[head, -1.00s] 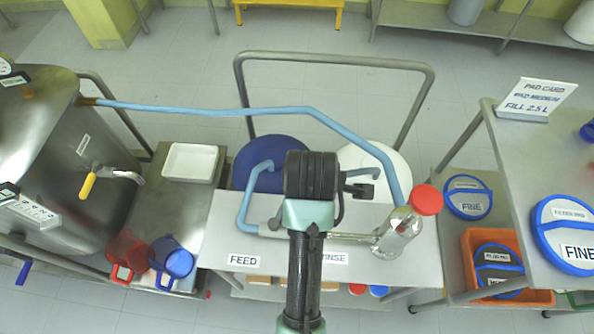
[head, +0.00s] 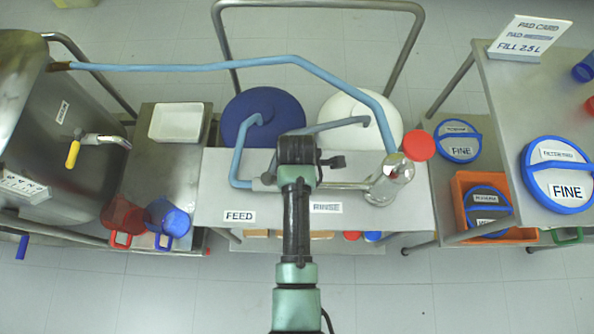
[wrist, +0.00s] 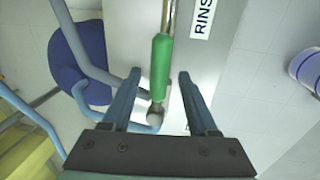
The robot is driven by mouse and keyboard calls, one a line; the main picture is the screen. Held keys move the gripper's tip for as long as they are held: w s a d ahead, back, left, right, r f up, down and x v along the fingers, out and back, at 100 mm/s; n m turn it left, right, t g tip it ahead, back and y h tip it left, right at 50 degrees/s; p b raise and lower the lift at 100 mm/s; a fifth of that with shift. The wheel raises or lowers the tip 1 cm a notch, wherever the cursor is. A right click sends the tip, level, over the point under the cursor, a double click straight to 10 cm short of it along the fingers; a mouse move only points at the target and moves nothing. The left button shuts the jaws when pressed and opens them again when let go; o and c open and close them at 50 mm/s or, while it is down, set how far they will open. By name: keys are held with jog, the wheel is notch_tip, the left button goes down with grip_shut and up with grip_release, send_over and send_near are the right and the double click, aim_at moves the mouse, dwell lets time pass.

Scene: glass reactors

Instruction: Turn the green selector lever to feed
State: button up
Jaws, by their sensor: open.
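The green selector lever (wrist: 160,65) shows in the wrist view, lying between the two fingers of my gripper (wrist: 160,85). My gripper is open, with a finger on each side of the lever and clear gaps to both. In the head view my gripper and wrist (head: 297,155) hang over the pipework and hide the lever. The FEED label (head: 239,216) is on the bench front at left. The RINSE label (head: 326,207) is to its right and also shows in part in the wrist view (wrist: 202,16).
A blue drum (head: 262,105) and a white drum (head: 360,108) stand behind the bench. Red (head: 122,215) and blue (head: 168,218) jugs stand at left.

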jog(key=shift+w+f, duration=0.1)
jog(key=shift+f, duration=0.3)
jog(key=shift+c, duration=0.2)
grip_shut()
dwell(1.1)
